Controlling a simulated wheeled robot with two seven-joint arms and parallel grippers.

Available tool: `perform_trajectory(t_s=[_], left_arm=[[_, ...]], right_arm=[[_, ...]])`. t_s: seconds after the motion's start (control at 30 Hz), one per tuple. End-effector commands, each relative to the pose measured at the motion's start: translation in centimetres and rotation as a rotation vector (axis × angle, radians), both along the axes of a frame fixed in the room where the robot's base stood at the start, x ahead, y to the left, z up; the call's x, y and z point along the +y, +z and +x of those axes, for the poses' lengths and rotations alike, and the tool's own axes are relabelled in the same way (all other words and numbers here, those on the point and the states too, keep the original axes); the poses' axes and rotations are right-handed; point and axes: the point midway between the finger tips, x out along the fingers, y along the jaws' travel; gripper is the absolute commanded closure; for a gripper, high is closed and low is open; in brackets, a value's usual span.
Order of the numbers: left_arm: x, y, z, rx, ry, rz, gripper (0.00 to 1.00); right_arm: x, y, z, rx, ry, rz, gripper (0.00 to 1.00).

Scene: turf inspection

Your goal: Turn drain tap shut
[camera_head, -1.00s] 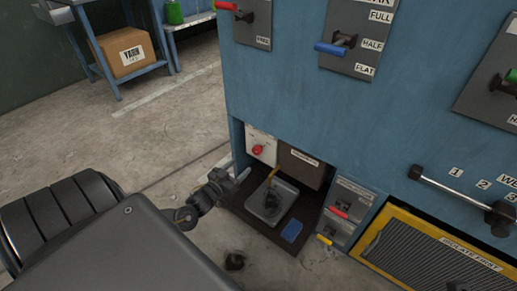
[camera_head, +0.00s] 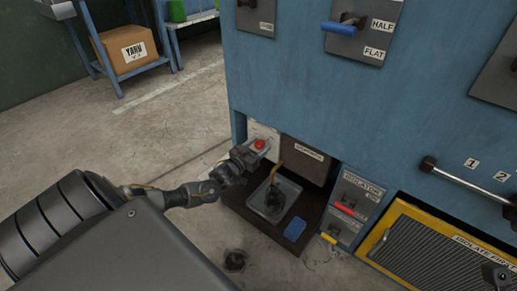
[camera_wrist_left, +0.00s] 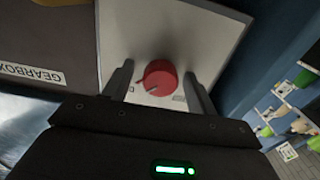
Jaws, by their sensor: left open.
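A red round knob (camera_head: 259,144) sits on a pale panel (camera_head: 266,131) in the low recess of the blue machine; I take it for the drain tap. In the left wrist view the knob (camera_wrist_left: 160,78) has a dark mark on its face and small lettering beside it that I cannot read. My left gripper (camera_head: 257,151) is at the panel, its jaws open. In the left wrist view its fingers (camera_wrist_left: 158,82) stand on either side of the knob, with gaps visible. A dark part at the lower right of the head view may be my right gripper (camera_head: 496,277).
A brown box (camera_head: 305,159) marked GEARBOX in the left wrist view adjoins the panel. An isolator panel (camera_head: 349,209) stands right. Floor lies clear left.

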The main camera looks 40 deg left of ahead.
Motion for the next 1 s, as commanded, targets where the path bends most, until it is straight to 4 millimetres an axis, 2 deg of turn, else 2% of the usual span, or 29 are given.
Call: perform_trajectory(t_s=[0.37, 0.7, 1.0], left_arm=[[0.02, 0.02, 0.51, 0.001, 0.0, 0.0, 0.44], [0.0, 0.01, 0.49, 0.0, 0.0, 0.0, 0.87], [-0.03, 0.14, 0.46, 0.0, -0.001, -0.044, 0.87]], right_arm=[[0.05, 0.1, -0.02, -0.006, 0.001, 0.0, 0.64], [0.06, 0.08, -0.02, -0.006, 0.001, 0.0, 0.64], [-0.05, 0.5, -0.04, -0.005, -0.003, 0.002, 0.64]])
